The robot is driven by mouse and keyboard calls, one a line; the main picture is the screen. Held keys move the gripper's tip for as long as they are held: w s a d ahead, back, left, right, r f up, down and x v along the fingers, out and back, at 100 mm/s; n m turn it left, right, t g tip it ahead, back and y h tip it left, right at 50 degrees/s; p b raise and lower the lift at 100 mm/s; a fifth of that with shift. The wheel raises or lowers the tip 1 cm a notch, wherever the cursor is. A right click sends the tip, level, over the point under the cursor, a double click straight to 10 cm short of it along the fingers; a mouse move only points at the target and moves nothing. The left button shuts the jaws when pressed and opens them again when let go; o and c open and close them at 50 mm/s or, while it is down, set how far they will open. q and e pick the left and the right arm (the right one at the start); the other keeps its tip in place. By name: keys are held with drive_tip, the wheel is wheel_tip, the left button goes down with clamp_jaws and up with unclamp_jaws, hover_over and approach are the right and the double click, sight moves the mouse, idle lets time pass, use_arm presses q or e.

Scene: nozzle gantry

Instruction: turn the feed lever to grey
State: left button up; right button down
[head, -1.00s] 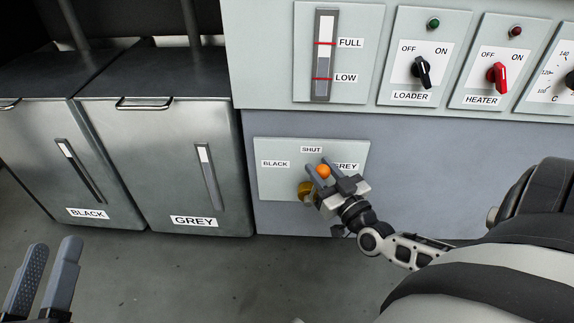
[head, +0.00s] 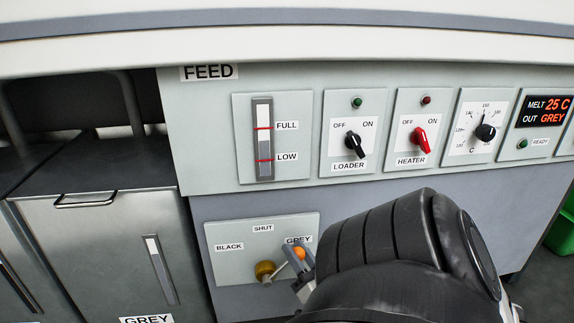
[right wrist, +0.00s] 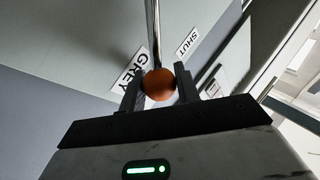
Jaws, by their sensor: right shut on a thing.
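The feed lever has an orange ball knob (head: 299,252) on a thin rod and a brass hub (head: 265,271) on a pale panel (head: 232,262). The rod points right and slightly up, with the knob just below the GREY label (head: 297,241). My right gripper (head: 301,262) is at the knob, mostly hidden behind my own arm. In the right wrist view the orange knob (right wrist: 159,85) sits between the two fingers of my right gripper (right wrist: 160,92), with the GREY label (right wrist: 130,76) beside it. My left gripper is out of view.
The SHUT label (head: 263,228) and BLACK label (head: 229,247) are on the same panel. Above are a level gauge (head: 264,140), the loader switch (head: 355,145), the heater switch (head: 420,140) and a display (head: 548,112) reading OUT GREY. The grey bin (head: 105,245) stands left.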

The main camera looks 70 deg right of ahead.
drive_tip(key=shift+s+f, duration=0.2)
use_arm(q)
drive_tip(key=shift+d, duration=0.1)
use_arm(e)
drive_tip(key=c, duration=1.3)
unclamp_jaws()
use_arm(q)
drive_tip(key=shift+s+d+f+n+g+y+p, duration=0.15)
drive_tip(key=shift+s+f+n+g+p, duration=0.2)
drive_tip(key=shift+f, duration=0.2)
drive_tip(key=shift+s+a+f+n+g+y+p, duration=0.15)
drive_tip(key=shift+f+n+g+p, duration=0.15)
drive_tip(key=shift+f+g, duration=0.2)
use_arm(e)
drive_tip(key=v, duration=1.6)
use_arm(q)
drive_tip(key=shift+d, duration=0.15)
use_arm(e)
drive_tip(key=shift+w, duration=0.1)
